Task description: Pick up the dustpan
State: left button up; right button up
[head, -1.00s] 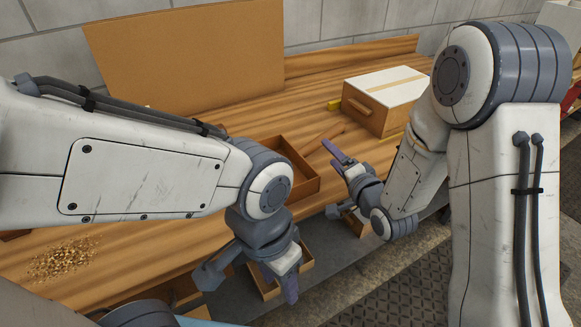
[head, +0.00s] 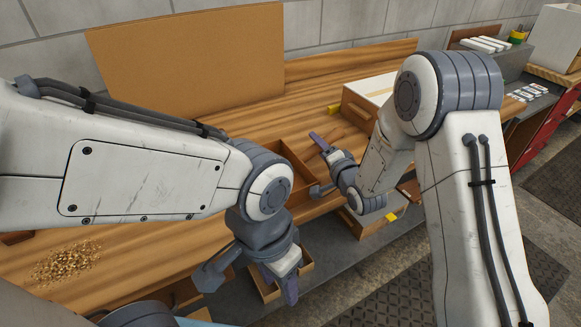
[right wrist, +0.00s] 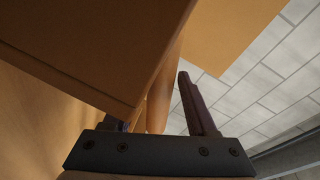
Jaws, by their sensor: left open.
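I cannot make out a dustpan in either view. My left gripper (head: 250,282) is open and empty in the head view, low in front of the bench's edge, above an open drawer. My right gripper (head: 316,165) is beside the right end of a brown open tray on the bench, its fingers apart. In the right wrist view its fingers (right wrist: 158,112) straddle a gap, with the left finger mostly hidden. A tan, rounded, handle-like piece (right wrist: 165,90) shows between them; I cannot tell what it belongs to or whether it is touched.
A pile of golden debris (head: 66,263) lies at the bench's left. The brown tray (head: 303,188) sits mid-bench, a white-topped box (head: 368,88) behind my right arm. A brown panel (head: 190,60) stands at the wall. Open drawers (head: 306,268) jut from the front. The floor at right is free.

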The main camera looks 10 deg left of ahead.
grip_shut()
jog(key=shift+r, duration=0.15)
